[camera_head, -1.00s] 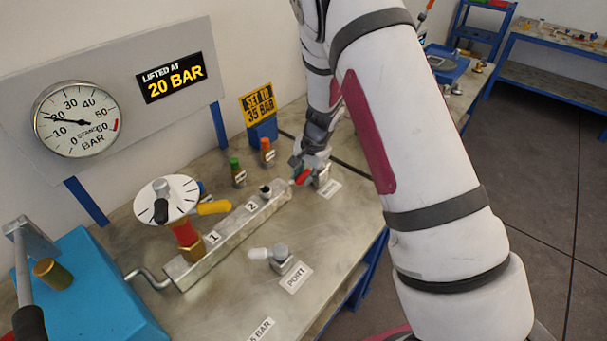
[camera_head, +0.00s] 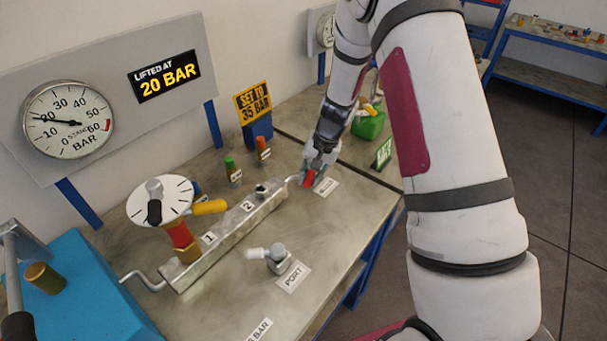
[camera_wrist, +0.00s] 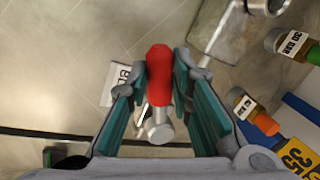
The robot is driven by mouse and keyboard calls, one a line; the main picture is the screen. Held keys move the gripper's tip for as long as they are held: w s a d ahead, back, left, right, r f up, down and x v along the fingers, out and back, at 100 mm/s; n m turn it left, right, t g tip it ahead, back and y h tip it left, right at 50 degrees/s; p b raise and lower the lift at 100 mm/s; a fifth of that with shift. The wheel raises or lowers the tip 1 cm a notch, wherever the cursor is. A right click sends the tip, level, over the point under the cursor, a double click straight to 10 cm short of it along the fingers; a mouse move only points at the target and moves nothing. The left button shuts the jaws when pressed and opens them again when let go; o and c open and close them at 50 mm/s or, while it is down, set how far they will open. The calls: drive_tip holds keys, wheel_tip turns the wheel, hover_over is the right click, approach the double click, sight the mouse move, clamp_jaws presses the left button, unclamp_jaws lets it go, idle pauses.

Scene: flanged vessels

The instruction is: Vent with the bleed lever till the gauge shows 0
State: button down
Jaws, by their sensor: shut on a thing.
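The bleed lever has a red grip (camera_wrist: 159,70) on a metal stem (camera_wrist: 160,128). It lies between the teal fingers of my gripper (camera_wrist: 163,95), which is shut on it. In the head view the red grip (camera_head: 309,179) shows below my gripper (camera_head: 316,172), at the far end of the manifold, beside its white label (camera_head: 327,186). The round gauge (camera_head: 68,119) on the grey panel has its needle near 20. The lever's base is partly hidden by my gripper.
The manifold block (camera_head: 225,237) carries a white dial on a red valve (camera_head: 160,201) and a yellow lever (camera_head: 209,207). A port valve (camera_head: 277,256) stands in front. Orange (camera_head: 263,150) and green (camera_head: 231,167) capped cartridges stand behind. A green bin (camera_head: 368,124) is at the back right.

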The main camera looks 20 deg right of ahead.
drive_tip(key=d+n, duration=0.1)
drive_tip(key=n, duration=0.1)
drive_tip(key=d+n+g+b, duration=0.1)
drive_tip(key=d+n, duration=0.1)
drive_tip(key=d+n+b, duration=0.1)
drive_tip(key=n, duration=0.1)
drive_tip(key=shift+s+d+f+n+g, duration=0.1)
drive_tip(key=shift+s+d+n+g, duration=0.2)
drive_tip(key=shift+s, duration=0.1)
drive_tip(key=n, duration=0.1)
drive_tip(key=d+n+b, duration=0.1)
drive_tip(key=d+n, duration=0.1)
drive_tip(key=shift+w+d+g+b, duration=0.15)
drive_tip(key=shift+w+g+b, duration=0.1)
drive_tip(key=shift+g+b, duration=0.15)
drive_tip(key=shift+w+d+n+g+b, duration=0.25)
drive_tip(key=shift+d+n+b, duration=0.2)
drive_tip(key=shift+n, duration=0.5)
drive_tip(key=shift+w+d+n+g+b, duration=0.15)
drive_tip(key=shift+w+d+n+b, duration=0.15)
drive_tip(key=shift+d+n, duration=0.45)
drive_tip(key=shift+a+n, duration=0.15)
drive_tip(key=shift+n, duration=0.15)
drive_tip(key=c, duration=1.4)
unclamp_jaws()
drive_tip(key=v, duration=1.2)
drive_tip(key=shift+a, duration=0.1)
